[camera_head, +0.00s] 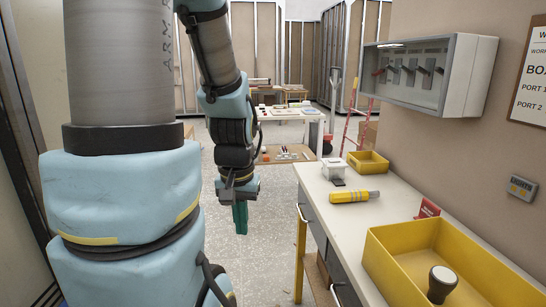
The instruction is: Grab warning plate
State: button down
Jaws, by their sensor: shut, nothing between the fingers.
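A small red plate (428,208) with pale markings stands on the workbench, against the back edge by the wall; it looks like the warning plate, but its print is too small to read. The near yellow bin stands just in front of it. My gripper (241,227) hangs pointing down over the floor, left of the workbench and well apart from the plate. Its teal fingers are shut and hold nothing.
A grey lever box (430,73) hangs above. Floor left of the bench is clear.

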aim_at(428, 210)
jog(key=i+z, duration=0.4)
jog(key=i+j+z, duration=0.15)
jog(key=z, duration=0.25)
jog(key=i+j+z, duration=0.25)
jog(key=z, duration=0.15)
